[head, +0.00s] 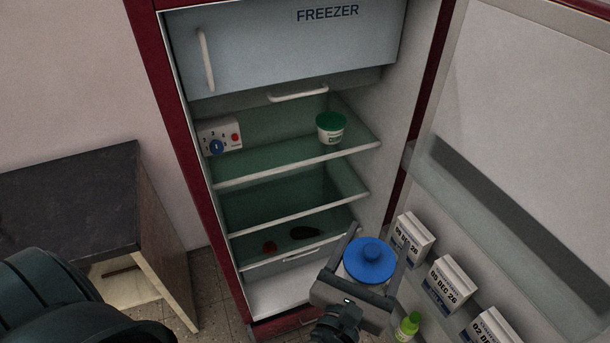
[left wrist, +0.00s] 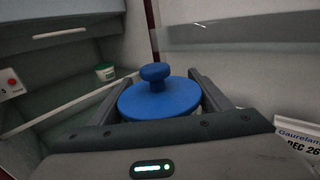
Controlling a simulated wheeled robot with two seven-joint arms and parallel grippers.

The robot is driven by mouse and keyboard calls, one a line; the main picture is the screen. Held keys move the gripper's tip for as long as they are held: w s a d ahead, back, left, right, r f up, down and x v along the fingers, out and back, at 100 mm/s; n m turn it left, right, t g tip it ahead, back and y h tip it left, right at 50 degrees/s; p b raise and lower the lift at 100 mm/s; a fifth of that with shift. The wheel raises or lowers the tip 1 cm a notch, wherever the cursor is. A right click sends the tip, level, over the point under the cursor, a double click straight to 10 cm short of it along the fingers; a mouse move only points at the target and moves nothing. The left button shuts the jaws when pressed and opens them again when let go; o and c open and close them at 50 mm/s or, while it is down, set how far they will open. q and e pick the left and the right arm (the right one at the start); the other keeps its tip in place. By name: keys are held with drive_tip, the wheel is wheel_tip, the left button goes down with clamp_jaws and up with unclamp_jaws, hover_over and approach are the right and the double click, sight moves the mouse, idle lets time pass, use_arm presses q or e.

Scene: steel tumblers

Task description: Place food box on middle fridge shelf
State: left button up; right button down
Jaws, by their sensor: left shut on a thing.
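The food box (head: 369,262) is a round container with a blue knobbed lid; its pale side shows just under the lid. My left gripper (head: 377,248) is shut on it, one finger on each side, and holds it upright in front of the open fridge, near the door side. The blue lid (left wrist: 160,98) also shows between the fingers in the left wrist view. The middle fridge shelf (head: 298,213) is a greenish glass shelf with a white front edge, and it looks empty. The box is apart from it, lower and to the right in the head view. My right gripper is not in view.
A green-lidded tub (head: 331,127) and a control panel (head: 219,136) are at the upper shelf (head: 275,168). Dated cartons (head: 451,284) line the open door. A dark-topped cabinet (head: 75,200) stands left.

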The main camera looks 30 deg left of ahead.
use_arm(q)
drive_tip(key=shift+w+d, duration=0.1)
drive_tip(key=shift+d, duration=0.1)
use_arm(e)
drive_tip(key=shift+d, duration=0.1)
use_arm(q)
drive_tip(key=shift+a, duration=0.1)
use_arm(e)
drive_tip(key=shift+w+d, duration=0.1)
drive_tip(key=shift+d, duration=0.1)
